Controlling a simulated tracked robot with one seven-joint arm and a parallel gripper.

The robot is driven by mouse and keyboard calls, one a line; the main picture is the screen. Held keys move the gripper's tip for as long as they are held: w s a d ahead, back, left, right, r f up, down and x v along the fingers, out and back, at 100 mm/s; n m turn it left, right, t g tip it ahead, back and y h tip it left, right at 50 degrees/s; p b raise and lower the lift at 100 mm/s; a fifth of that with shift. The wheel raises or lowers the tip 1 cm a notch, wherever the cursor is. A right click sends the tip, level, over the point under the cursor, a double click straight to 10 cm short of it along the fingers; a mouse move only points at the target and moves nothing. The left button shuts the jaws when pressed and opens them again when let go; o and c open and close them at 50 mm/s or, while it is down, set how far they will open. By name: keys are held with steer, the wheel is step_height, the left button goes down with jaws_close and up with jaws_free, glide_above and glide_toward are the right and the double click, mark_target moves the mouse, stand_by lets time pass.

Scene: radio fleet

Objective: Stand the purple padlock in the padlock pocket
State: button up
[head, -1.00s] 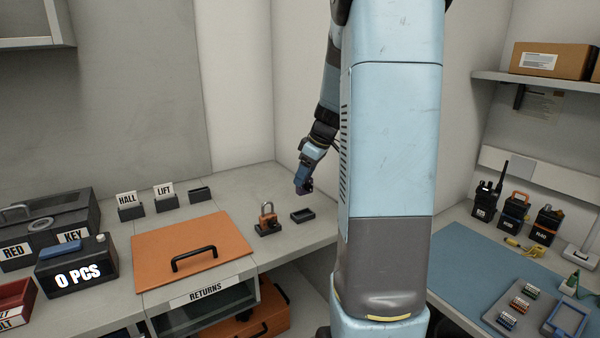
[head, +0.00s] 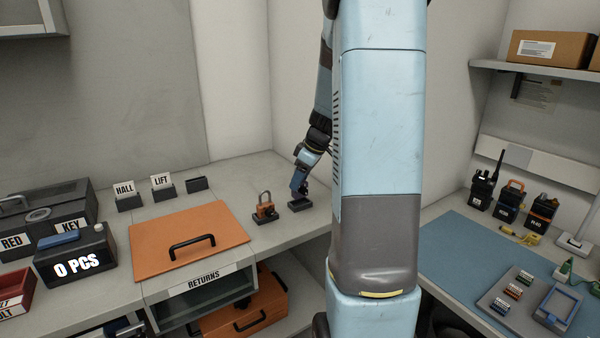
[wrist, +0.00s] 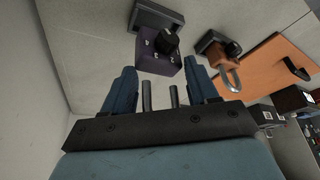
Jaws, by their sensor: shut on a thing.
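The purple padlock (wrist: 158,62) is at my fingertips in the wrist view, with its grey shackle legs running back between the blue fingers. My gripper (wrist: 161,80) is shut on it. The black padlock pocket (wrist: 150,14) lies just beyond the padlock, partly covered by it. In the head view my gripper (head: 299,190) points down right above the pocket (head: 300,205), and the padlock is small and dark there. I cannot tell whether its lower end is inside the pocket or just over it.
An orange padlock (head: 265,207) stands in a black holder left of the pocket; it also shows in the wrist view (wrist: 222,52). An orange panel (head: 190,238) with a black handle lies further left. The wall is close behind. Bare counter surrounds the pocket.

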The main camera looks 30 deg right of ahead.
mark_target(303, 182)
steer(key=shift+f, duration=0.4)
steer(key=shift+f, duration=1.2)
stand_by(1.7)
steer(key=o, duration=1.4)
steer(key=v, duration=1.3)
steer(key=shift+s+r, duration=0.15)
steer(key=shift+r, duration=0.15)
